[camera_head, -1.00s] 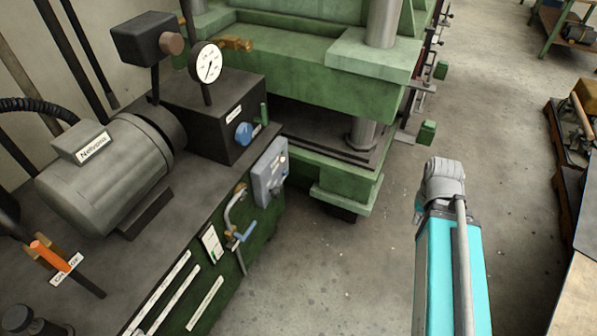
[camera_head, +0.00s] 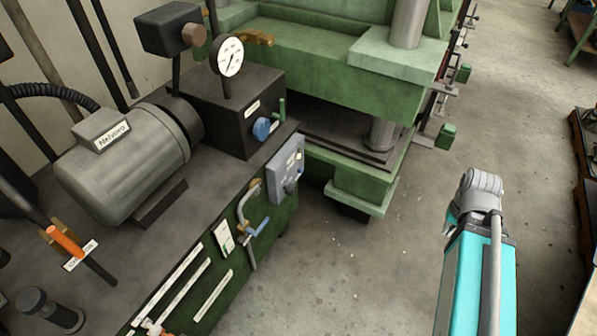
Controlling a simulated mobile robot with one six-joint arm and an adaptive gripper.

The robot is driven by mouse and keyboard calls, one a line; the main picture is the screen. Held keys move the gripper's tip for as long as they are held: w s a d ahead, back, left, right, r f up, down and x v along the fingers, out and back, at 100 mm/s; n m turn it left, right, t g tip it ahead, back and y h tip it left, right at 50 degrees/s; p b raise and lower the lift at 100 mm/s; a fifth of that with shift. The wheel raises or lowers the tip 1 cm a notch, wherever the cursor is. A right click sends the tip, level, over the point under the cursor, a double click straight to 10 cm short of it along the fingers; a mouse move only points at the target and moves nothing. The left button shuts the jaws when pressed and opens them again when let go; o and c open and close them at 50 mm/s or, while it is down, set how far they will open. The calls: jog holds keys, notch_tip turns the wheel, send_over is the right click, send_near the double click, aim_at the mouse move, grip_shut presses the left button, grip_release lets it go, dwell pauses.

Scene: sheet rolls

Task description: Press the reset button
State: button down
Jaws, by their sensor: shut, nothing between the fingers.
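A grey control box (camera_head: 287,172) is fixed to the green side of the machine, near the middle of the picture. Small controls show on its face, but they are too small to read, so I cannot tell which one is the reset button. My arm (camera_head: 478,265), with a teal link and a grey joint, stands at the lower right, apart from the box with open floor between them. My gripper is not visible; the arm's end beyond the grey joint is hidden.
A brass and blue-handled valve (camera_head: 247,220) sits just left of the box. A gauge (camera_head: 230,57), blue knob (camera_head: 262,128) and grey motor (camera_head: 125,165) stand on the machine top. The green press (camera_head: 330,75) rises behind. Concrete floor (camera_head: 370,270) is clear.

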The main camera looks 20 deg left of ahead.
aim_at(300, 170)
jog(key=w+a+f+t+y+b, duration=0.4)
jog(key=w+a+f+t+b, duration=0.1)
jog(key=w+a+f+b, duration=1.2)
jog(key=w+a+f+m+t+y+b, duration=0.1)
jog(key=w+a+f+b, duration=0.3)
jog(key=a+b, duration=0.5)
jog(key=w+a+f+m+t+y+b, duration=0.1)
jog(key=w+a+f+t+y+b, duration=0.2)
jog(key=a+f+b, duration=0.4)
jog(key=w+a+f+m+t+y+b, duration=0.1)
jog(key=w+a+f+b, duration=0.4)
jog(key=a+b, duration=0.5)
jog(key=f+t+y+b, duration=0.1)
jog(key=b, duration=0.3)
jog(key=shift+w+a+b, duration=0.3)
jog(key=shift+a+b, duration=0.1)
jog(key=shift+a, duration=0.1)
jog(key=a, duration=0.8)
jog(key=shift+w+a, duration=0.3)
jog(key=shift+w, duration=0.1)
jog(key=shift+a+r, duration=0.1)
jog(key=shift+a, duration=0.4)
